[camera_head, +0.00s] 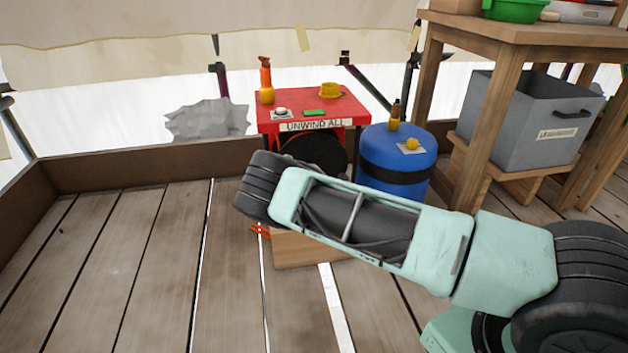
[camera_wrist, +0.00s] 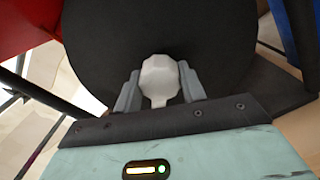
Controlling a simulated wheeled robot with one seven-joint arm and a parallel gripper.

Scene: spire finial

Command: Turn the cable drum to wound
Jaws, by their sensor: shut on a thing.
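The cable drum is a black round disc (camera_head: 318,152) under the red top marked "UNWIND ALL", partly hidden behind my arm in the head view. In the wrist view the drum's dark face (camera_wrist: 105,40) fills most of the picture. A pale faceted knob (camera_wrist: 160,78) sits in front of that face. My gripper (camera_wrist: 160,90) is shut on the knob, with one grey finger on each side. The head view does not show the gripper, which my arm hides. No wound marking can be read.
The red top (camera_head: 345,104) holds an orange bottle (camera_head: 266,82), a yellow cup (camera_head: 331,89) and small items. A blue barrel (camera_head: 395,165) stands close on the right. A wooden table (camera_head: 520,28) with a grey bin (camera_head: 528,118) is farther right. The plank floor at left is clear.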

